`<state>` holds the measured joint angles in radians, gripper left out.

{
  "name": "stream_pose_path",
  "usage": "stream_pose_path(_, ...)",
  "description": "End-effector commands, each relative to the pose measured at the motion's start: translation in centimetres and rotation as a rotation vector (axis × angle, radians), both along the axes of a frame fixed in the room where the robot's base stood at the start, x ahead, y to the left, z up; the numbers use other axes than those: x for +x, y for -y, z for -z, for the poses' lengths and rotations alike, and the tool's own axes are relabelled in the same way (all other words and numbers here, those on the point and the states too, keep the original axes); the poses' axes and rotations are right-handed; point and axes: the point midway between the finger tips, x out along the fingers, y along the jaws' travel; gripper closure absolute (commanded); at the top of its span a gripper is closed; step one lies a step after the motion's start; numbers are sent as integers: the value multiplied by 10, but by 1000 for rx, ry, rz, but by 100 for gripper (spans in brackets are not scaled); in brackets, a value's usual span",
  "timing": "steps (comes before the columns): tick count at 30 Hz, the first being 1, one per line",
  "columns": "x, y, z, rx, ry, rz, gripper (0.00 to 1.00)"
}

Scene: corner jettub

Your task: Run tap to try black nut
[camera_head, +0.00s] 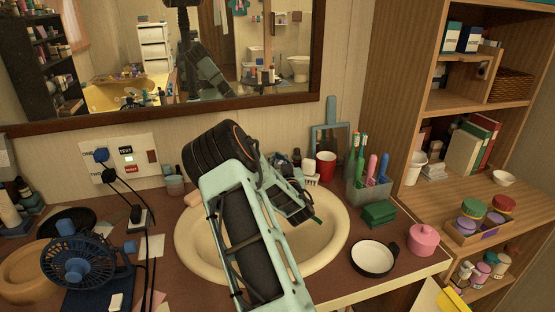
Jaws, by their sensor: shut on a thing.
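The cream oval sink basin (333,238) is set in the brown counter. My arm reaches over it and covers much of the bowl. My gripper (310,216) is over the right part of the basin, pointing down and to the right. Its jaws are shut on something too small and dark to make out. I cannot pick out the tap or the black nut; my arm hides the middle of the basin's back edge.
A red cup (325,166) and a toothbrush holder (370,190) stand behind and right of the basin. A green block (379,213), a black-rimmed white dish (374,258) and a pink pot (423,240) are at right. A blue fan (78,262) and hanging cables (128,190) are at left.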

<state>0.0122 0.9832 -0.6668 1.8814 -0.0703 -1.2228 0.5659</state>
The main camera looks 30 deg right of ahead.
Motion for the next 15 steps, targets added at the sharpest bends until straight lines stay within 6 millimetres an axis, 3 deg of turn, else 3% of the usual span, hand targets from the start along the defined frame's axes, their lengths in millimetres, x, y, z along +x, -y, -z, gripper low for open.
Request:
stream_pose_path(8,-2,1,4,0,-3,23,100)
stream_pose_path(15,-5,8,6,0,0,169,100)
